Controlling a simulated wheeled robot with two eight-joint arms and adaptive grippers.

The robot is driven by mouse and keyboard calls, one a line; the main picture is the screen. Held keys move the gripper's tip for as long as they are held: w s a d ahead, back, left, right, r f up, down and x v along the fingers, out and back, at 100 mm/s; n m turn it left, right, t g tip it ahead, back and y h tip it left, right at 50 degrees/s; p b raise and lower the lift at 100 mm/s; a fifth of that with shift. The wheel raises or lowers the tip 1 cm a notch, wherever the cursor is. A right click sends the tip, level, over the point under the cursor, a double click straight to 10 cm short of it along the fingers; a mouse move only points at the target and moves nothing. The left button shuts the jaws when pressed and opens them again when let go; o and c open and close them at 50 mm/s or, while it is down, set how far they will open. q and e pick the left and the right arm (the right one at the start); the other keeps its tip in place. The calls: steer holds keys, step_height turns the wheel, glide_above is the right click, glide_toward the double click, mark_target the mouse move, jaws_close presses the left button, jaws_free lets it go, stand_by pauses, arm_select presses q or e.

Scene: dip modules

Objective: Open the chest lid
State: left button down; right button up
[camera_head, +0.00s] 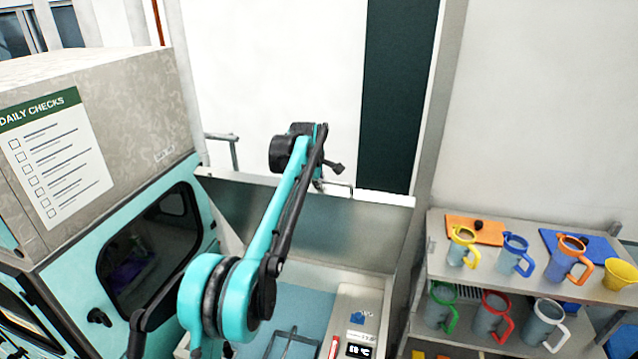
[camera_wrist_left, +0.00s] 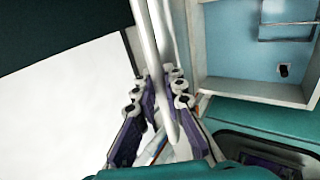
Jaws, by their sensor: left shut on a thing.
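The chest in the head view has a blue floor (camera_head: 302,305) that shows below my left arm. Its grey metal lid (camera_head: 360,232) stands raised and steep at the back, so the inside is visible. My left gripper (camera_head: 326,172) is at the lid's top edge, small and partly hidden by its own wrist. In the left wrist view the fingers (camera_wrist_left: 165,85) are shut around a pale bar (camera_wrist_left: 148,35), which looks like the lid's handle. The chest's blue inside (camera_wrist_left: 235,45) shows there at upper right. My right gripper is in neither view.
A teal machine (camera_head: 75,265) with a dark window and a checklist (camera_head: 62,160) stands close on the left. A shelf (camera_head: 432,262) with several coloured mugs stands on the right. A small temperature display (camera_head: 360,350) sits at the chest's front right.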

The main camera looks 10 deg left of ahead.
arm_select(q)
steer(key=shift+w, duration=0.1)
steer(key=c, duration=1.6)
jaws_free()
steer(key=v, duration=1.2)
